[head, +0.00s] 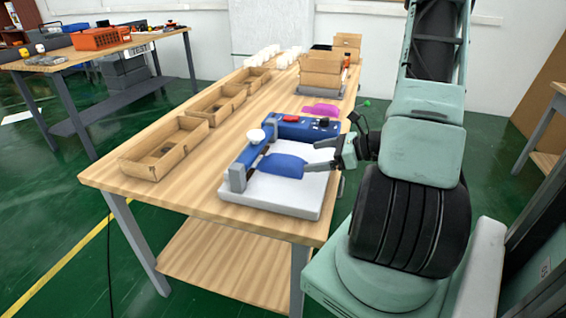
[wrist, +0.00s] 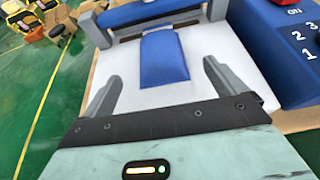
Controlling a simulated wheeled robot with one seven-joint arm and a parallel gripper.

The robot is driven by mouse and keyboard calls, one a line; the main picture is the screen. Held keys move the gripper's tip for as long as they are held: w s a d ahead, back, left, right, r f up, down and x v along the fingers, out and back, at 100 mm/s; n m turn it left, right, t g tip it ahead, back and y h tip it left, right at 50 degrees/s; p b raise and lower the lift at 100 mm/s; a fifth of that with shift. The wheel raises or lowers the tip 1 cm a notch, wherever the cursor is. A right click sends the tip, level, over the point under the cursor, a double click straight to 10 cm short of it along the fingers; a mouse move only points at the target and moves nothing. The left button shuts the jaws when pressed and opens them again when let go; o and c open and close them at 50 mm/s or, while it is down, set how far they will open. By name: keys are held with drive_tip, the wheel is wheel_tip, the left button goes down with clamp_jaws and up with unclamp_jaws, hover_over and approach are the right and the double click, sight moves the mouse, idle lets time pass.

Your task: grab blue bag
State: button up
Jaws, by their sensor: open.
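The blue bag (head: 282,165) lies flat on the white plate (head: 270,194) of the blue machine (head: 300,127) on the wooden table. In the wrist view the blue bag (wrist: 164,58) lies ahead of my fingers, its far end at the machine's bar. My gripper (head: 320,155) reaches in from the right at the plate, its fingers pointing left toward the bag. In the wrist view my gripper (wrist: 160,85) is open and empty, with the bag lined up between the two spread fingers. Whether the fingers touch the plate cannot be told.
Several open cardboard trays (head: 165,148) line the table's left side. A pink item (head: 321,110) lies behind the machine, with stacked boxes (head: 322,70) farther back. The machine's blue control panel (wrist: 280,40) stands right of my fingers in the wrist view. Bare tabletop (head: 200,170) lies left of the machine.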

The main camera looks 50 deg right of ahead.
sight(294, 159)
drive_tip(key=p+x, duration=0.1)
drive_tip(key=x, duration=0.8)
drive_tip(key=shift+w+a, duration=0.15)
drive_tip(key=shift+w, duration=0.05)
drive_tip(key=c, duration=1.1)
